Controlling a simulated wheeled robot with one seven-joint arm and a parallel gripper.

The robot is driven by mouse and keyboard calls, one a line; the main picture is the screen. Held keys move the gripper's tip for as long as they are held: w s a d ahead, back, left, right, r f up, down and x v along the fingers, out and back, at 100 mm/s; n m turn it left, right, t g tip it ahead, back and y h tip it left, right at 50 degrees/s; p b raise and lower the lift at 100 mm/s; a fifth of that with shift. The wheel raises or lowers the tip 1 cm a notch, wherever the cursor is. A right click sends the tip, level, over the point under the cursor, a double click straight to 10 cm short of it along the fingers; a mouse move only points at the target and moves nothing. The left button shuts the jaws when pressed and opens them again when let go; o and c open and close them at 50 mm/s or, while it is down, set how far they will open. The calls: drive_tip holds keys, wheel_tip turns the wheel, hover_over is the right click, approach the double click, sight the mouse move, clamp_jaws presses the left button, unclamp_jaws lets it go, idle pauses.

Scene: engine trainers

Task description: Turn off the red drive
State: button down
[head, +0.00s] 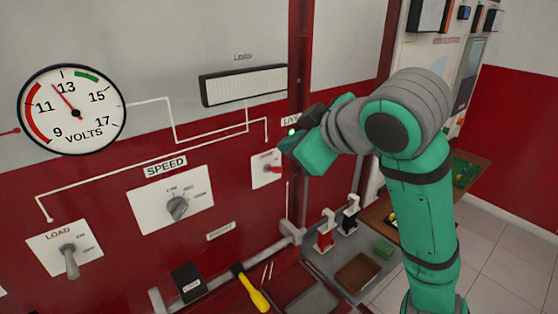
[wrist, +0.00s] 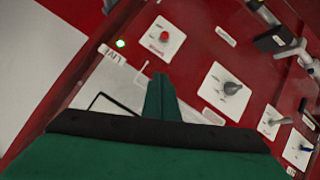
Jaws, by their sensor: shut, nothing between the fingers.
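The red drive switch (head: 275,170) is a small red lever on a white plate on the red wall panel, and its small label is hard to read. In the wrist view the red switch (wrist: 164,37) shows at the top middle, ahead of the fingertips. A lit green lamp (head: 291,132) sits by the LIVE label, and the lamp (wrist: 120,43) also glows in the wrist view. My gripper (head: 286,145) is shut and empty, up and right of the switch in the head view. In the wrist view its closed fingers (wrist: 160,82) appear apart from the switch plate.
The SPEED knob (head: 177,207) and LOAD lever (head: 70,260) are on white plates to the left. A volt gauge (head: 71,108) hangs upper left. A yellow-handled screwdriver (head: 252,290) and red and black terminals (head: 325,235) are below. A dark red post (head: 300,60) stands behind my gripper.

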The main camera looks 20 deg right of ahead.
hover_over(274, 170)
drive_tip(key=s+a, duration=0.2)
drive_tip(key=s, duration=0.1)
wheel_tip(274, 170, down, 5)
drive_tip(key=shift+w+d+f, duration=0.2)
drive_tip(key=shift+d+f, duration=0.4)
drive_tip(key=shift+f, duration=0.35)
drive_tip(key=shift+w+d+f, duration=0.15)
drive_tip(key=shift+d+f, duration=0.4)
drive_tip(key=shift+f, duration=0.35)
drive_tip(key=shift+d, duration=0.1)
